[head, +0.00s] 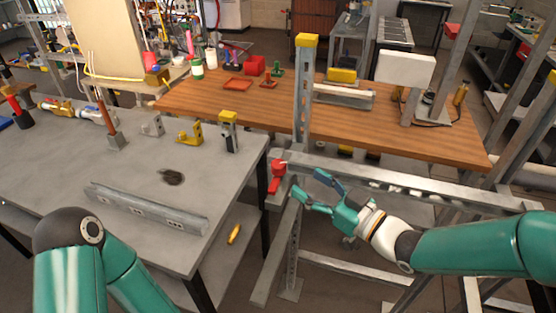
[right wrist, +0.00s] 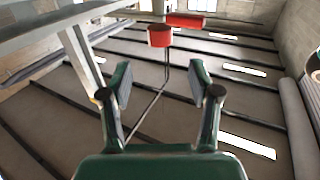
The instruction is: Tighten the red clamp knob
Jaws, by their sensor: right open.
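The red clamp knob (head: 278,167) is on the grey metal frame between the two tables, with a red handle-like piece just below it. In the right wrist view a red cylinder (right wrist: 159,37) sits ahead of the fingers, slightly above the picture's middle, with a red bar (right wrist: 186,20) behind it. My right gripper (head: 309,184) is open and empty, to the right of the knob and apart from it. In the right wrist view the red cylinder lies beyond the open fingertips (right wrist: 159,80). My left arm shows at the lower left, but its gripper is out of view.
An upright steel post (head: 303,95) with a yellow cap rises behind the knob. A horizontal steel rail (head: 420,187) runs right from there. The grey table (head: 140,182) is at left, the wooden table (head: 220,97) behind. A yellow object (head: 234,234) lies below the grey table.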

